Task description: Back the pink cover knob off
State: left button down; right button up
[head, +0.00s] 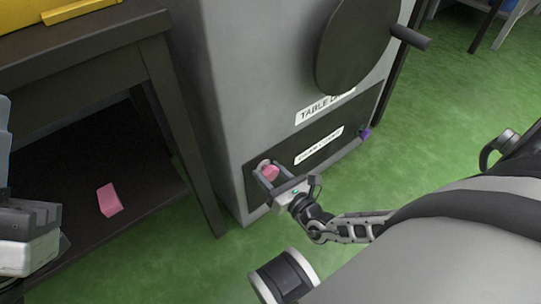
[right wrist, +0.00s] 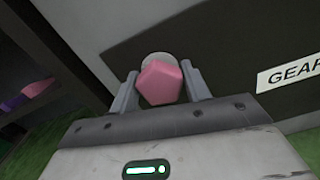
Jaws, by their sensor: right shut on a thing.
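The pink cover knob (head: 270,172) sits at the left end of the dark cover plate (head: 290,172) low on the grey cabinet. My right gripper (head: 266,175) is shut on it, with one finger on each side. In the right wrist view the knob (right wrist: 160,82) shows as a faceted pink head between the fingers of my right gripper (right wrist: 160,88), with a pale round collar behind it against the plate. A purple knob (head: 365,133) is at the plate's right end. Part of my left gripper (head: 22,235) shows at the left edge; its jaws are not clear.
A dark table (head: 90,42) with a lower shelf stands left of the cabinet; a pink block (head: 109,200) lies on the shelf. A large dark handwheel (head: 355,45) with a protruding handle (head: 410,37) is above the plate. Green floor is open to the right.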

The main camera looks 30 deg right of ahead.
dwell(0.4)
jog(key=o, duration=1)
